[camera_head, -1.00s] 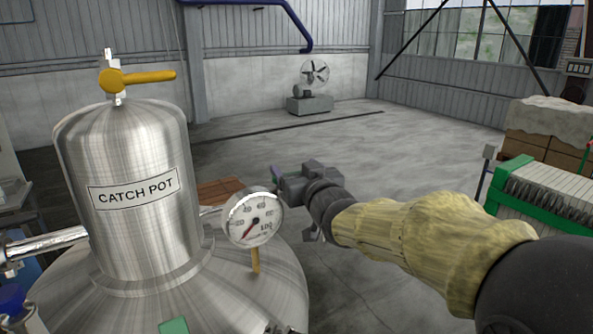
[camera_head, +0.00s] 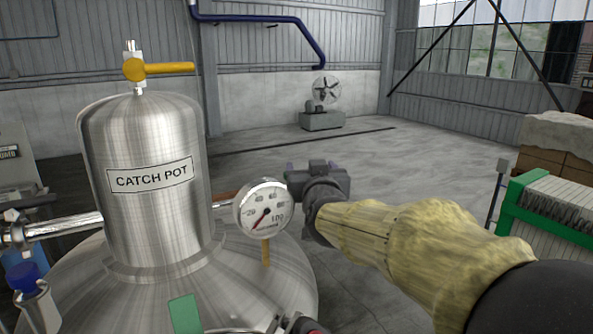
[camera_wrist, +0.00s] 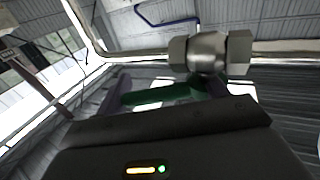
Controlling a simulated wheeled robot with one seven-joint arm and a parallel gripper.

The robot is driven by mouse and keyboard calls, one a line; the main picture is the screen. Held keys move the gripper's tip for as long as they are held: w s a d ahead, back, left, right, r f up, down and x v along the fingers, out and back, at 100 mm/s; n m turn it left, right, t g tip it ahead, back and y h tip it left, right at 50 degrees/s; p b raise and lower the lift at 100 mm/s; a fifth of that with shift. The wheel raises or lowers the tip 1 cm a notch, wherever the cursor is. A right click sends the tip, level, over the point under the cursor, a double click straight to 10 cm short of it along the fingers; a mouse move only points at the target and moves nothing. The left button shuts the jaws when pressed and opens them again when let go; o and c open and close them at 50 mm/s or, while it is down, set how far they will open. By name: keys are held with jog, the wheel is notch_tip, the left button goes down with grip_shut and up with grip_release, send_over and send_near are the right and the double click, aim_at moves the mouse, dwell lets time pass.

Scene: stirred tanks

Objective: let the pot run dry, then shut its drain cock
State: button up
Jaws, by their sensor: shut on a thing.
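The catch pot (camera_head: 152,190) is a brushed-steel vessel with a domed top and a label, at the left of the head view. A yellow lever cock (camera_head: 158,68) sits on its top. A round gauge (camera_head: 263,208) stands at its right, its needle low on the scale. In the wrist view a steel valve body (camera_wrist: 207,52) on a pipe carries a green lever (camera_wrist: 160,93), taken as the drain cock. My gripper (camera_wrist: 180,92) is shut on this lever, partly hidden by the gripper's body. In the head view my gripper (camera_head: 300,178) is right of the gauge; its hold is hidden there.
A steel pipe (camera_head: 65,226) joins the pot from the left. A green-framed rack (camera_head: 550,215) and stacked boxes (camera_head: 560,148) stand at the right. A fan (camera_head: 326,92) is at the back. The concrete floor between is clear.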

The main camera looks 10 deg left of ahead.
dwell(0.4)
jog(key=o, duration=1.4)
jog(key=shift+s, duration=0.1)
notch_tip(320, 180, up, 10)
jog(key=shift+p, duration=1.2)
